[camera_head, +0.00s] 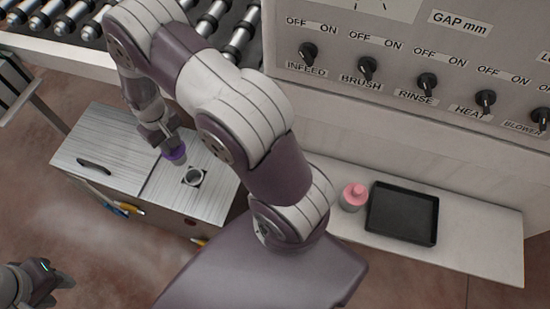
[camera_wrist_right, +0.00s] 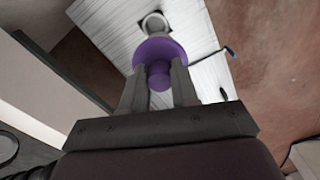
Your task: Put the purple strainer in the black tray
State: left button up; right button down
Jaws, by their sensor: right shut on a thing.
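The purple strainer (camera_head: 176,153) is in my right gripper (camera_head: 165,140), over the metal-topped cabinet at the left of the head view. In the right wrist view, the fingers of the right gripper (camera_wrist_right: 160,88) are closed on the knob of the strainer (camera_wrist_right: 158,52), below its wide purple disc. The strainer is above the cabinet top, beside the round opening. The black tray (camera_head: 403,213) lies empty on the pale shelf at the right, far from the strainer. My left gripper (camera_head: 58,284) is low at the left edge, away from both; its finger gap is unclear.
The cabinet (camera_head: 105,145) has a round opening (camera_head: 194,177) in its top. A pink-capped bottle (camera_head: 353,196) stands just left of the tray on the shelf (camera_head: 480,240). A knobbed control panel (camera_head: 430,60) rises behind the shelf. Rollers (camera_head: 240,35) are at the back left.

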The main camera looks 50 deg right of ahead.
aim_at(401, 215)
jog(key=z, duration=0.4)
jog(key=k+z, duration=0.15)
jog(key=z, duration=0.6)
jog(key=k+z, duration=0.15)
jog(key=z, duration=0.25)
jog(key=i+j+z, duration=0.15)
jog(key=z, duration=0.75)
